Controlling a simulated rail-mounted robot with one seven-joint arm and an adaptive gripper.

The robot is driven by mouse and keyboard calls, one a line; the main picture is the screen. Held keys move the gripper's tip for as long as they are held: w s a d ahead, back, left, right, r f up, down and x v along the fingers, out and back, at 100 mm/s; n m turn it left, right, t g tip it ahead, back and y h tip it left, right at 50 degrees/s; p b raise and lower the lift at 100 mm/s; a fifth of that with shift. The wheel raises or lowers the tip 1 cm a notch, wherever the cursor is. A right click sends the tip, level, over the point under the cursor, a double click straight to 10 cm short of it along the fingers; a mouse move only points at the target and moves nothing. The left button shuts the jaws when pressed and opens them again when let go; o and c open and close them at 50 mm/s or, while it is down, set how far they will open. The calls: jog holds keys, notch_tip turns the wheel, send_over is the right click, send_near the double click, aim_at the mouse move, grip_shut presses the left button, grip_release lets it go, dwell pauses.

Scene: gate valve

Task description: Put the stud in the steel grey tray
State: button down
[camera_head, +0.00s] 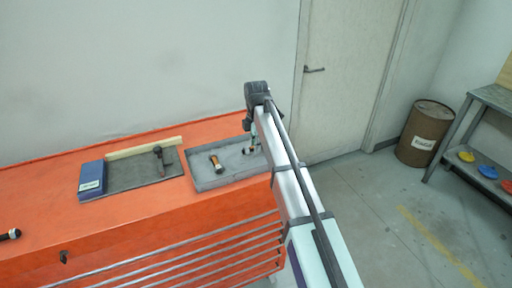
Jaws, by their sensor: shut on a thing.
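The steel grey tray (197,181) lies on the right part of the orange bench top. My gripper (251,147) is low over the right end of this tray, partly hidden by my own arm. It is shut on a small dark piece, which I take to be the stud (247,151). The piece is too small to make out its shape, or whether it touches the tray floor. A short cylinder with an orange-brown middle and dark ends (216,163) lies in the tray, left of my gripper.
A dark mat (135,177) left of the tray bears an upright dark tool-like thing (159,158). A blue box (92,180) and a pale wooden strip (130,148) edge it. A black-and-orange piece (10,235) lies at the bench's far left.

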jog(key=shift+f, duration=0.7)
jog(key=shift+f, duration=0.15)
jog(key=c, duration=1.1)
grip_release()
notch_tip(320, 180, up, 12)
jog(key=b, duration=0.2)
jog(key=shift+b, duration=0.35)
jog(key=shift+d, duration=0.1)
